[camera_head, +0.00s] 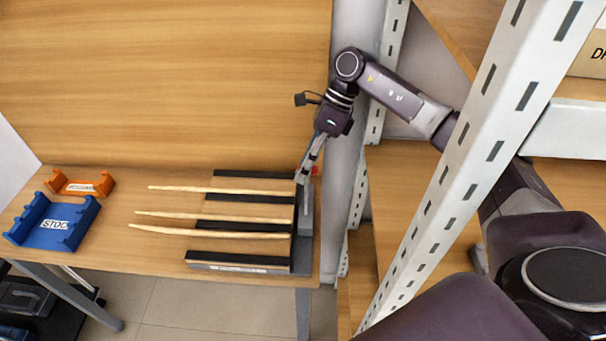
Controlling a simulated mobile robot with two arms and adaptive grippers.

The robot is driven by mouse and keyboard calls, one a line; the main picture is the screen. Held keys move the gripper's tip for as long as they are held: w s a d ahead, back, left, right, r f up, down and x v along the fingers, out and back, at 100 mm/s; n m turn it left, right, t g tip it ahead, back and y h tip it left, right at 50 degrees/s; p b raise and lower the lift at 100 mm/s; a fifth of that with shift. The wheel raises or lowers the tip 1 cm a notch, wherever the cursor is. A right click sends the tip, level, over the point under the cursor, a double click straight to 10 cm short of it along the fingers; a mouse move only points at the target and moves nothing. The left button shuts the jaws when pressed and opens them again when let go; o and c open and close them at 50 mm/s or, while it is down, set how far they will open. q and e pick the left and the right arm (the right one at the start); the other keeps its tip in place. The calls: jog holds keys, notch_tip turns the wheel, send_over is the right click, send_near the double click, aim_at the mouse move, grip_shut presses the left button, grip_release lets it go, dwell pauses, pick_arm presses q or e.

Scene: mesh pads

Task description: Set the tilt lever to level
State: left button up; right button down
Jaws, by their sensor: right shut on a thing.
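A dark slatted rack (240,258) with a grey side piece (304,225) stands at the right end of the wooden table. Three pale wooden sticks (185,212) lie across it and stick out to the left. The lever's exact angle cannot be told. My left gripper is not in view.
A blue holder labelled STOCK (52,222) and an orange holder (80,184) stand at the table's left. A white perforated shelf post (480,130) rises at the right, close to my right arm. The table between the holders and the sticks is clear.

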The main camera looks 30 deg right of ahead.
jog(key=shift+w+d+f, duration=0.2)
jog(key=shift+d, duration=0.15)
dwell(0.3)
jog(key=c, duration=2.2)
grip_release()
jog(key=o, duration=0.4)
jog(key=shift+w+d, duration=0.1)
jog(key=shift+d, duration=0.05)
jog(key=shift+r, duration=0.1)
jog(key=shift+a+r, duration=0.2)
jog(key=shift+r, duration=0.15)
notch_tip(320, 180, up, 9)
jog(key=shift+d+r, duration=0.1)
jog(key=shift+d, duration=0.05)
